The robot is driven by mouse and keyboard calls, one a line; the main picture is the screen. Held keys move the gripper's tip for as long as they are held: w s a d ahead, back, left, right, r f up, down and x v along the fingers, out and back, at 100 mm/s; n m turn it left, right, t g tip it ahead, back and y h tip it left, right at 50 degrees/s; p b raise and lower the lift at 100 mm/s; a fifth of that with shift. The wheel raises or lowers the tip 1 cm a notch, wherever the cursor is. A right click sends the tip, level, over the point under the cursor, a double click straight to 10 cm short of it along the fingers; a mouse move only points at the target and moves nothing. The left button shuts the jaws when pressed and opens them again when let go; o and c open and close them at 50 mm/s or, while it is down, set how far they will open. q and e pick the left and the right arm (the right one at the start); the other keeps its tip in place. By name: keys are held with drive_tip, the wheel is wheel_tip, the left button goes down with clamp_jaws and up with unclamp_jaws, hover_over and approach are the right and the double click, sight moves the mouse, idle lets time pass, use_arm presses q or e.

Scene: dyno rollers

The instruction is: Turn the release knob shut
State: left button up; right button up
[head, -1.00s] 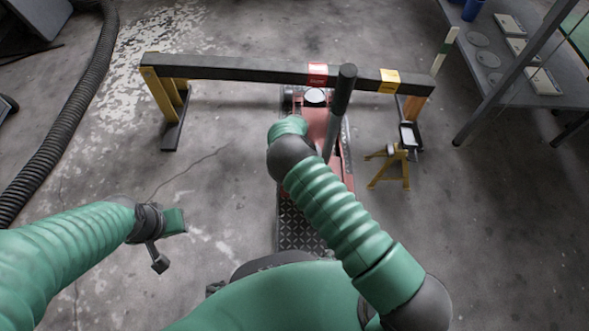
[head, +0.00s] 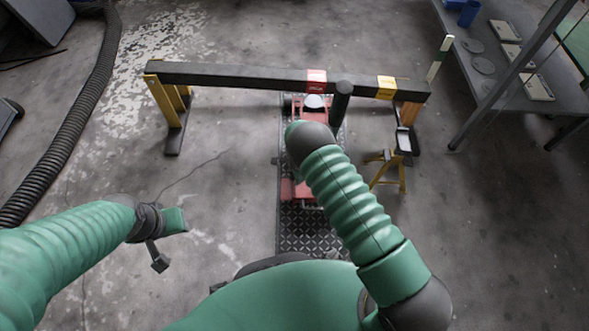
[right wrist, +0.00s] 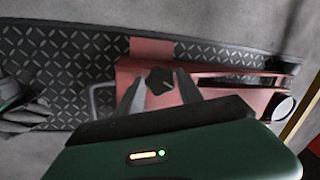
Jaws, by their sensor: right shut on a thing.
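The release knob (right wrist: 159,80) is a small dark, many-sided piece on the red floor jack (right wrist: 215,92). In the right wrist view, it sits between the two dark fingers of my right gripper (right wrist: 158,86), which is shut on it. In the head view, my right arm hides the knob and this gripper. The jack (head: 300,190) lies under and in front of the beam, with its dark handle (head: 341,105) standing up. My left gripper (head: 162,248) hangs at the left, away from the jack; its jaw opening is unclear.
A dark beam (head: 240,76) with red and yellow bands spans above the jack. A yellow stand (head: 388,175) is at the right. A grey bench (head: 486,78) stands far right, and a black hose (head: 75,135) runs along the left. The floor between hose and jack is clear.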

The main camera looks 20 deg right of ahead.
use_arm(q)
drive_tip(key=shift+r, duration=0.2)
use_arm(e)
drive_tip(key=shift+m, duration=0.3)
drive_tip(key=o, duration=1.4)
